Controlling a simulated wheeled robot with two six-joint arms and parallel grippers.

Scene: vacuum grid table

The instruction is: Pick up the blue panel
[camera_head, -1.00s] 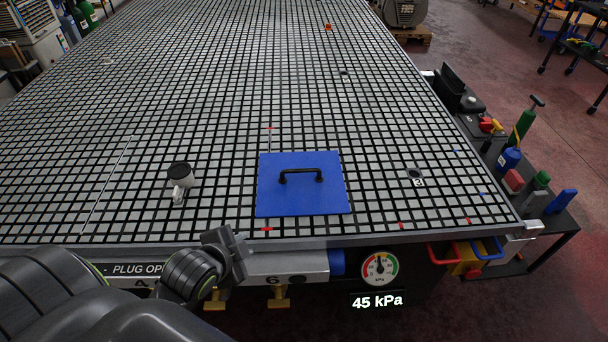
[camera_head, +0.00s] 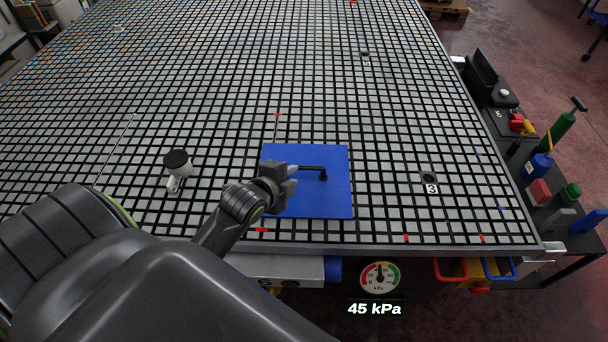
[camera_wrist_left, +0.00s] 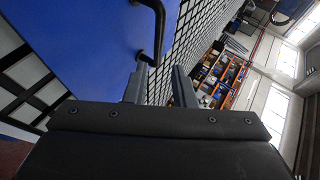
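The blue panel (camera_head: 325,200) lies flat on the grid table near its front edge; it fills the upper left of the left wrist view (camera_wrist_left: 90,35). Its black bar handle (camera_head: 323,174) is partly hidden behind my left gripper (camera_head: 292,170), which is over the panel's left half. In the left wrist view the handle (camera_wrist_left: 159,25) shows close to the near finger. The two fingers of the gripper (camera_wrist_left: 161,72) stand apart with nothing seen between them. Whether a finger touches the handle I cannot tell. My right gripper is in no view.
A gauge (camera_head: 380,277) under the table edge has a 45 kPa readout. A side shelf with bottles (camera_head: 550,140) is at the right. The grid right of the panel is mostly clear.

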